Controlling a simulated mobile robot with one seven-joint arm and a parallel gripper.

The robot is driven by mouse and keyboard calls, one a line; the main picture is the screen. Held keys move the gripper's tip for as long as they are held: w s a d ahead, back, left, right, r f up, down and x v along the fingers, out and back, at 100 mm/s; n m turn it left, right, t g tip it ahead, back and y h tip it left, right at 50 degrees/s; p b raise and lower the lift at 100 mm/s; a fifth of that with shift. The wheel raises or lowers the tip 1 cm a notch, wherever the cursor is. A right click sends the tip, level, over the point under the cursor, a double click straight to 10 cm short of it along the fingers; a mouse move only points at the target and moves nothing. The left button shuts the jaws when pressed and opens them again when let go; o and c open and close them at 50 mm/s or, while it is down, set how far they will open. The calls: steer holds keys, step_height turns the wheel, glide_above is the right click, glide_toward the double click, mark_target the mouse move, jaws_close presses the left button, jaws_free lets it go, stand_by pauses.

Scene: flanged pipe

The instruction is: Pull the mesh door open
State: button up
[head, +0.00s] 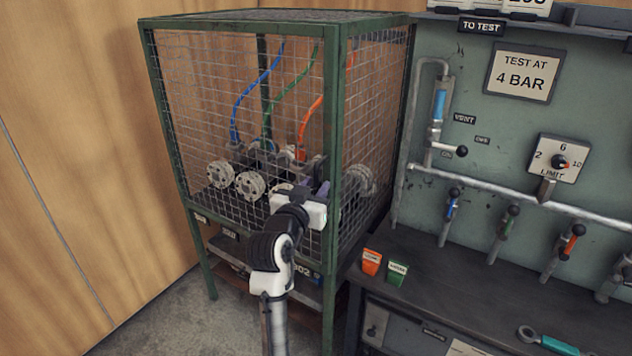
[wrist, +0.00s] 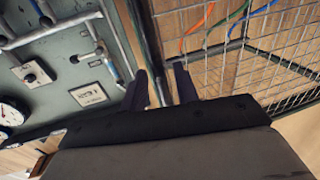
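The mesh door (head: 215,75) is the front wire panel of a green-framed cage in the head view. It looks shut, flush with the frame. Its mesh also shows in the wrist view (wrist: 225,55). My gripper (head: 322,192) is in front of the door's lower right, close to the green corner post (head: 331,120). In the wrist view, my gripper's two dark fingers (wrist: 160,68) stand apart, with the dark post line showing between them. I cannot tell whether they touch it. My wrist hides the lower right of the door, and no handle is clearly visible.
Inside the cage are round metal flanges (head: 250,185) and blue, green and orange hoses (head: 310,105). To the right is a bench (head: 450,280) with orange and green boxes, under a panel of valves and pipes. A wooden wall (head: 70,120) stands left; the floor before it is clear.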

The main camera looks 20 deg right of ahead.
steer(key=shift+w+d, duration=0.4)
steer(key=shift+w, duration=0.1)
jaws_close()
steer(key=shift+s+a, duration=0.1)
